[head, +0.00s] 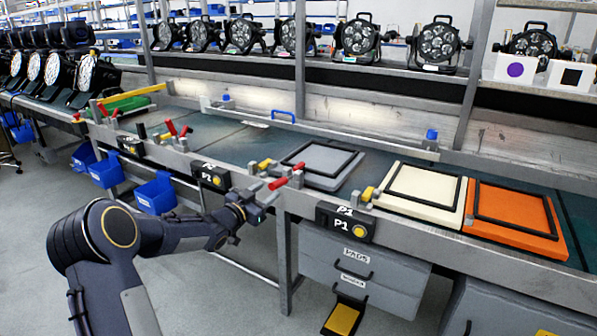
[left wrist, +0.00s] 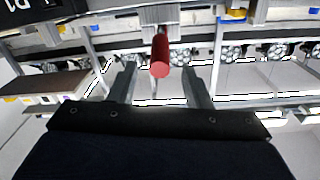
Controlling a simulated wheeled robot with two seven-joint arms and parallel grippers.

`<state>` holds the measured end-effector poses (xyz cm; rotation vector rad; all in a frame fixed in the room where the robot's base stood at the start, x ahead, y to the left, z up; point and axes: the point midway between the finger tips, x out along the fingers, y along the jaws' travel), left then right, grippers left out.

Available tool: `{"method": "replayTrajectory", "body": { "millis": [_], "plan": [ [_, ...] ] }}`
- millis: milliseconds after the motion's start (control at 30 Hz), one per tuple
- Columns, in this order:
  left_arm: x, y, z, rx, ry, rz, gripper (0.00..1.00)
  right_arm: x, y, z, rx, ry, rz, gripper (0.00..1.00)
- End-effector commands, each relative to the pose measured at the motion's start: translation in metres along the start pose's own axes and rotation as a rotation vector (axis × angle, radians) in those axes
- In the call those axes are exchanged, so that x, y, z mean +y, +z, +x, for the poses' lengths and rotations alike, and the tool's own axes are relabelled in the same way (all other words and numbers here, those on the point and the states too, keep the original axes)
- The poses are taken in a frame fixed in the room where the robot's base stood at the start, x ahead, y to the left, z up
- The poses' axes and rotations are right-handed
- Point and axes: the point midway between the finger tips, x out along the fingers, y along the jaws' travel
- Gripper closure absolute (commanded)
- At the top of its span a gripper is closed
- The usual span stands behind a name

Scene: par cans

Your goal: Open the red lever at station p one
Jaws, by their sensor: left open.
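The red lever (head: 279,183) sticks out from the front rail of the bench, just left of the black P1 sign (head: 345,224). A second red handle stands up at its right. My left gripper (head: 259,204) is open at the rail, close to the red lever's end. In the left wrist view the red lever (left wrist: 160,56) points toward the camera, between the two spread fingers of my left gripper (left wrist: 159,84). The fingers appear apart from it on both sides. My right gripper is not in view.
On the bench lie a grey pad (head: 318,177), a cream pad (head: 425,209) and an orange pad (head: 515,235). Grey drawers (head: 390,290) hang below, and blue bins (head: 155,195) hang at the left. Floor shows below my left arm.

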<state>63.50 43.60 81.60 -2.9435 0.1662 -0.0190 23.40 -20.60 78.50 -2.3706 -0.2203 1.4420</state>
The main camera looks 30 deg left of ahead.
Motion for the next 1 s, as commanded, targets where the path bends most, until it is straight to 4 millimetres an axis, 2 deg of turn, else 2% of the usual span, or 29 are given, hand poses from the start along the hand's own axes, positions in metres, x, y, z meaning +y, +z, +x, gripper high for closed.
{"method": "replayTrajectory", "body": {
  "millis": [200, 400, 567, 800, 1000],
  "plan": [
    [0.002, 0.001, 0.035, 0.001, 0.002, 0.0, 0.56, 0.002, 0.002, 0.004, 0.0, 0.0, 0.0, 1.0],
    [0.002, 0.001, 0.062, 0.0, 0.002, -0.001, 0.56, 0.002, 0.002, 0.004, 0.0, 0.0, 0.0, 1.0],
    [0.002, 0.001, 0.07, -0.002, 0.0, -0.001, 0.56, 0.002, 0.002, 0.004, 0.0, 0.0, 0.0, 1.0],
    [0.002, 0.001, 0.071, -0.002, 0.0, -0.001, 0.56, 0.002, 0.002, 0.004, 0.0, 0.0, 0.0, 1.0],
    [0.002, 0.0, 0.071, -0.002, 0.0, -0.001, 0.82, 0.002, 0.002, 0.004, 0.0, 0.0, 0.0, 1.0]
  ]
}}
